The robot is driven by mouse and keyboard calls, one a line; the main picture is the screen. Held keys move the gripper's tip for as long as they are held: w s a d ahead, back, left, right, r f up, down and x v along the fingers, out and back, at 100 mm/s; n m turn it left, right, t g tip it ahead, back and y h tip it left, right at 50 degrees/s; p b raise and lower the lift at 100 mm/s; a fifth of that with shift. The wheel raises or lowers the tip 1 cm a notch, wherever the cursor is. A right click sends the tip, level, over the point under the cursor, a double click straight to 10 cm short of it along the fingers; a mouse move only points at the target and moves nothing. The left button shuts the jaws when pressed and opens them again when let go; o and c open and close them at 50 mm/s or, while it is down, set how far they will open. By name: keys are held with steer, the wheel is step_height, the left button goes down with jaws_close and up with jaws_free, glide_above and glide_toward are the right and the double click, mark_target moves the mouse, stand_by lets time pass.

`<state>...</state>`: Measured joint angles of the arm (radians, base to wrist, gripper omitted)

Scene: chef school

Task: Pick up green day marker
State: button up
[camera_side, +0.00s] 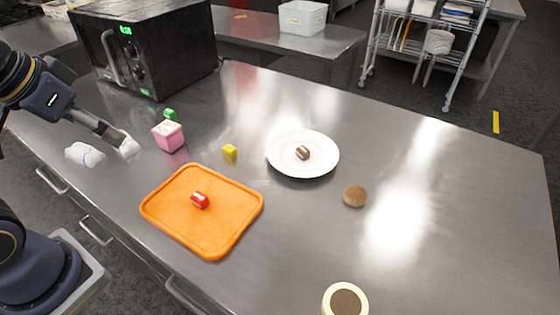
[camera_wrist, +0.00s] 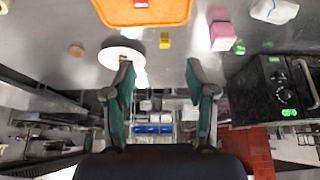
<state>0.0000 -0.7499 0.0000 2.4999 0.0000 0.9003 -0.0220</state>
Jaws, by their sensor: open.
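The green day marker (camera_side: 170,114) is a small green block on the steel counter, behind the pink block and near the microwave. It also shows in the wrist view (camera_wrist: 239,47), to the right of my fingers, between the pink block and the microwave. My gripper (camera_side: 128,146) is at the left of the counter in the side view, left of the pink block and apart from the marker. In the wrist view my gripper (camera_wrist: 160,66) has its two fingers spread wide, with nothing held between them.
A pink block (camera_side: 168,136) stands close in front of the marker. A black microwave (camera_side: 180,50) is behind it. A white lump (camera_side: 84,154), yellow block (camera_side: 230,151), orange tray (camera_side: 235,232), white plate (camera_side: 325,167) and bun (camera_side: 355,196) are on the counter. The counter's right side is mostly clear.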

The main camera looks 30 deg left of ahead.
steer(key=w+a+r+n, duration=0.4)
steer(key=w+r+n, duration=0.4)
steer(key=w+r, duration=0.15)
steer(key=n+g+y, duration=0.4)
steer(key=n+g, duration=0.1)
steer(key=n, duration=0.4)
glide_above(169, 111)
steer(key=d, duration=0.3)
steer(key=f, duration=2.9)
steer(key=shift+a, duration=0.25)
steer(key=shift+y, duration=0.3)
steer(key=shift+x, duration=3.15)
steer(key=shift+s+d, duration=0.1)
steer(key=shift+c, duration=0.3)
